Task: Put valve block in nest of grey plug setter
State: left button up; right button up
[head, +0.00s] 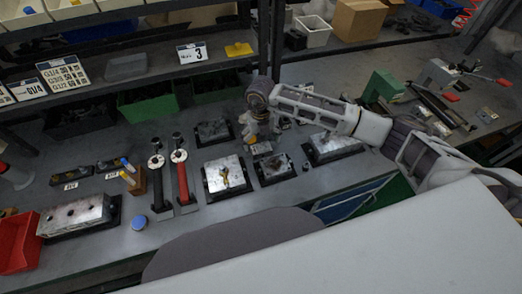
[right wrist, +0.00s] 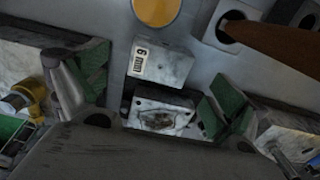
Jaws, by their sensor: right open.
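My right gripper (head: 256,132) is over the middle of the bench in the head view. In the right wrist view its green-padded fingers (right wrist: 155,95) stand apart with nothing held between them. A small metal block (right wrist: 160,115) with a dark, worn recess lies between and beyond the fingers, beside a grey piece labelled 6 mm (right wrist: 163,64). In the head view a small block on a black base (head: 275,167) sits just below the gripper. A larger metal block with a brass part on top (head: 226,175) is to its left. I cannot tell which is the grey plug setter. My left gripper is out of view.
More metal blocks on black bases stand behind (head: 213,131) and to the right (head: 335,147). A black and a red dial-topped tool (head: 182,172) stand at left. A long three-holed block (head: 75,215) and a red bin (head: 19,242) are at far left. Shelving overhangs the back.

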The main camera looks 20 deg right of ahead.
aim_at(261, 147)
dwell(0.3)
jog(key=shift+s+f+p, duration=0.1)
jog(key=shift+f+p, duration=0.5)
jog(key=shift+f, duration=2)
jog(key=c, duration=1.5)
jog(key=shift+r, duration=0.15)
jog(key=shift+r+b, duration=0.65)
jog(key=shift+r, duration=4.25)
